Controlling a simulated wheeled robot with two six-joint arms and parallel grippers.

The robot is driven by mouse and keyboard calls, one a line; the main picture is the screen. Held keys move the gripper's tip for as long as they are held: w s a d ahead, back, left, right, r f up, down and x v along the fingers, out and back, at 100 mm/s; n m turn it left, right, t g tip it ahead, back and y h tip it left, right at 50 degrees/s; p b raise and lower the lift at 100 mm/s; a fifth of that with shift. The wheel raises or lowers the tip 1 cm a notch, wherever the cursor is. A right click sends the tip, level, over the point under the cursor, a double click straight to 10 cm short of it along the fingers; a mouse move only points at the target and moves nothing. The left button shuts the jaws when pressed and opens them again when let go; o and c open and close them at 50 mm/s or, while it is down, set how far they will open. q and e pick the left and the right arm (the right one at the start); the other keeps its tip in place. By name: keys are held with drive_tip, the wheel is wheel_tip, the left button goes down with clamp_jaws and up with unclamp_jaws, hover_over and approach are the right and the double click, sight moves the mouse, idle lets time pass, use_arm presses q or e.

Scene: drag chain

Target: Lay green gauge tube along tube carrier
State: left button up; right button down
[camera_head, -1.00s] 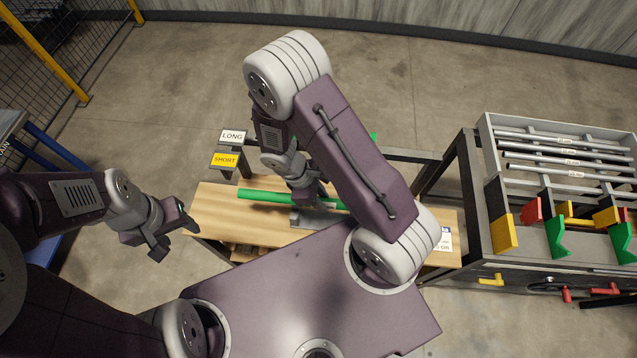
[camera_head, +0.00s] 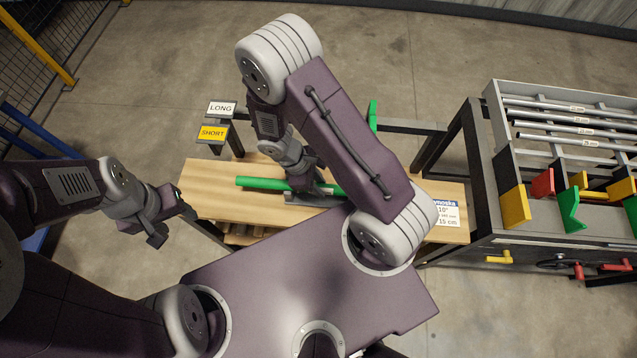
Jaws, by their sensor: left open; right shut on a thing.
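A long green tube (camera_head: 262,183) lies crosswise above the wooden bench top (camera_head: 212,186) in the head view. My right gripper (camera_head: 301,185) is shut on the tube near its middle. The arm hides part of the grip and the tube's right end. A low grey piece (camera_head: 312,200), which looks like the tube carrier, sits on the bench just in front of the tube. The tube runs roughly along it; I cannot tell whether they touch. My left gripper (camera_head: 172,220) is open and empty, off the bench's left front corner.
LONG (camera_head: 221,109) and SHORT (camera_head: 213,133) signs stand behind the bench's left side. A printed card (camera_head: 446,212) lies at its right end. A rack of metal tubes (camera_head: 570,120) with coloured brackets stands to the right. The bench's left end is clear.

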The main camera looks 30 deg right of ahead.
drive_tip(key=shift+f+b, duration=0.3)
drive_tip(key=shift+f, duration=0.4)
drive_tip(key=shift+w, duration=0.1)
drive_tip(key=c, duration=1)
unclamp_jaws()
drive_tip(key=v, duration=0.9)
drive_tip(key=shift+r+p, duration=0.1)
drive_tip(key=shift+p, duration=0.25)
